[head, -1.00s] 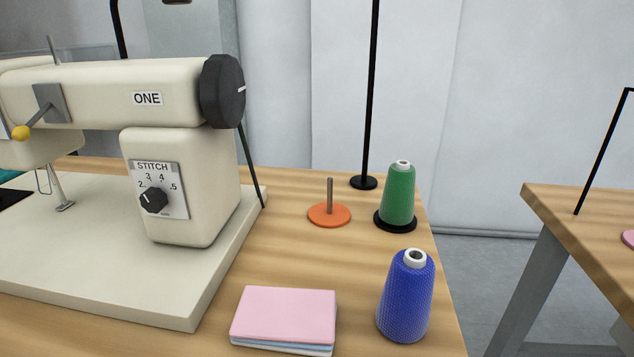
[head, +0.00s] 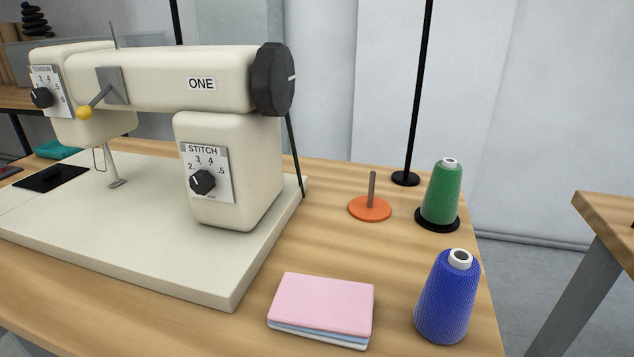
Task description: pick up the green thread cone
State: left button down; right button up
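The green thread cone (head: 442,192) stands upright on a round black base (head: 437,224) near the right edge of the wooden table, toward the back, in the head view. Its white top opening faces up. Neither of my grippers is in view, and nothing touches the cone.
A blue thread cone (head: 444,300) stands in front of the green one. An orange disc with a bare peg (head: 370,208) sits left of it. A black pole (head: 414,120) rises behind. Folded cloths (head: 322,305) and a sewing machine (head: 228,160) are further left.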

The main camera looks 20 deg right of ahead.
aim_at(441, 201)
jog(key=i+l+z, duration=0.5)
jog(key=i, duration=0.4)
jog(key=l, duration=0.1)
